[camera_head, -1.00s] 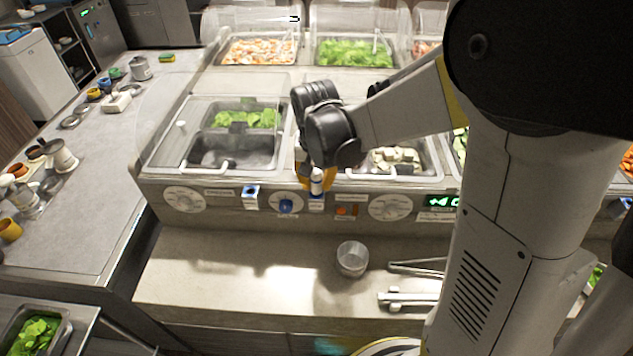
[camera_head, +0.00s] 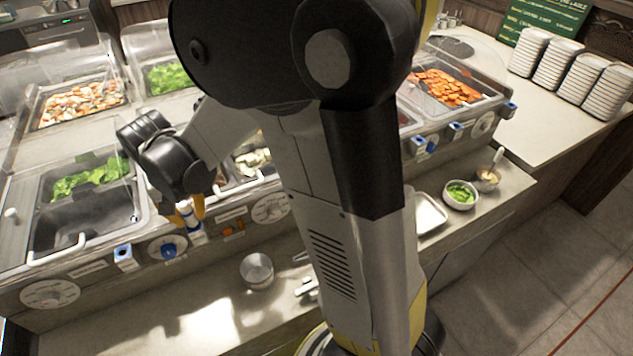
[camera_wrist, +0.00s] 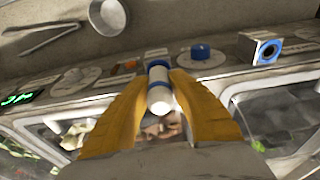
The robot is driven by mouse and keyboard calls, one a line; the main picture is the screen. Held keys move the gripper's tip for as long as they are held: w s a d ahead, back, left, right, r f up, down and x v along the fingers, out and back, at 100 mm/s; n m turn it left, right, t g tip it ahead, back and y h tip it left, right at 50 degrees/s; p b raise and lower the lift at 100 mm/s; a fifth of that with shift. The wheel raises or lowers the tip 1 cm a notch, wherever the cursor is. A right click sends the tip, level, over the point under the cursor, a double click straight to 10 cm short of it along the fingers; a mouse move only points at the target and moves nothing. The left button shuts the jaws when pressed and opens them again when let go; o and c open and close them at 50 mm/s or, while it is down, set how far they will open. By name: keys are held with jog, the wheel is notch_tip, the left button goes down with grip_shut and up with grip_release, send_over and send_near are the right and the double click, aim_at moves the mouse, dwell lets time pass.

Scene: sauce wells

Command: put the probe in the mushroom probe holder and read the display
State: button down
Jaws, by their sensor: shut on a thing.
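My gripper (camera_head: 192,212) has yellow fingers and is shut on a white probe with blue bands (camera_head: 196,237). In the wrist view the probe (camera_wrist: 160,99) stands between the two fingers (camera_wrist: 162,88), its far end at the counter's front panel. I cannot tell whether that end sits in a holder. A blue-faced holder with a dark opening (camera_head: 125,257) is left of the gripper in the head view and at upper right in the wrist view (camera_wrist: 267,50). A green-lit display (camera_wrist: 17,99) is at the wrist view's left; its characters are unclear. My arm hides part of the panel.
A blue knob (camera_head: 168,250) is beside the probe, with white dials (camera_head: 50,294) along the panel. Food wells under clear guards lie behind. Bowls (camera_head: 460,194) and stacked plates (camera_head: 527,52) are at right.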

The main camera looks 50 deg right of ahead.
aim_at(183, 203)
jog(key=shift+r, duration=0.1)
jog(key=shift+r+p, duration=2.85)
jog(key=shift+r, duration=0.85)
jog(key=shift+f, duration=0.1)
